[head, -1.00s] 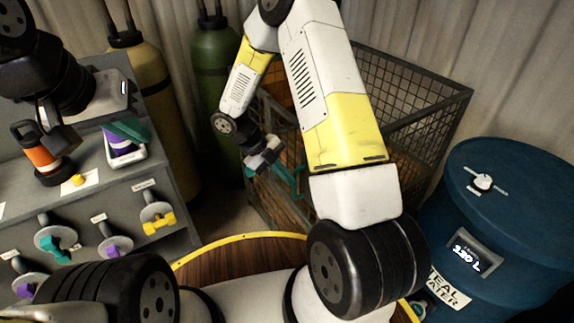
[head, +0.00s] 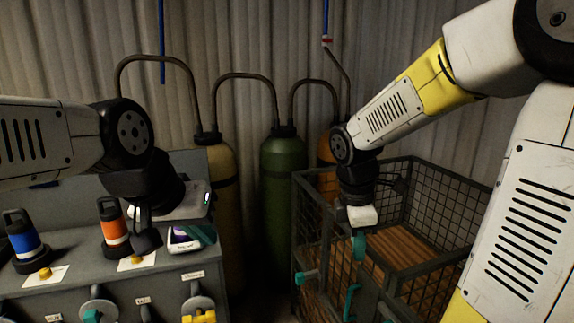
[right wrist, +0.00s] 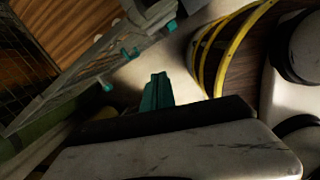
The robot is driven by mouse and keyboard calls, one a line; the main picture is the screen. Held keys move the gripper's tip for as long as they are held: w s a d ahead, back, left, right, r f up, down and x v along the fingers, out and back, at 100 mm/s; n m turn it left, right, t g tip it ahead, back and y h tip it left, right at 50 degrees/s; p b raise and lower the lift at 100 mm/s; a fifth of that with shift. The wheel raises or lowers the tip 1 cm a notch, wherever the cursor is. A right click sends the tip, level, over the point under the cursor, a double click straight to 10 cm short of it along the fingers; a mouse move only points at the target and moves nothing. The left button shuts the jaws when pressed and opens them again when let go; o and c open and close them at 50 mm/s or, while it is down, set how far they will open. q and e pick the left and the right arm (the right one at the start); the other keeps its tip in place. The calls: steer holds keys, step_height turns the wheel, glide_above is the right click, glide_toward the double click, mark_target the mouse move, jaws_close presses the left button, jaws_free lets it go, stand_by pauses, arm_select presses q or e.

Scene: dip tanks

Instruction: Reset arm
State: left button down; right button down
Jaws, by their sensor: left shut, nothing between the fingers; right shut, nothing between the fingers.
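My right gripper (head: 358,247) hangs in front of the wire crate, its teal fingers pointing down, shut and empty. Its teal fingers also show together in the right wrist view (right wrist: 157,92), with nothing between them. My left gripper (head: 201,234) is at the left, low over the grey bench. Its teal fingers look closed, just above or beside a white-framed purple item (head: 182,239); I cannot tell if they touch. The dark wrist hides part of the bench behind it.
An orange bottle (head: 114,229) and a blue bottle (head: 24,242) stand on the grey bench (head: 75,282) near my left wrist. The wire crate (head: 432,206) has teal hooks on its near side. Gas cylinders, including a green one (head: 283,190), stand along the wall.

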steer(key=s+r+m+t+y, duration=0.2)
steer(key=s+r+m, duration=0.2)
steer(key=m, duration=0.4)
steer(key=s+a+r+m+t+y, duration=0.1)
steer(key=s+r+m+t, duration=0.2)
steer(key=m, duration=0.6)
step_height(320, 180, up, 3)
steer(key=shift+s+a+f+y, duration=0.2)
steer(key=shift+s+y, duration=0.2)
steer(key=shift+s, duration=0.3)
steer(key=shift+d, duration=0.1)
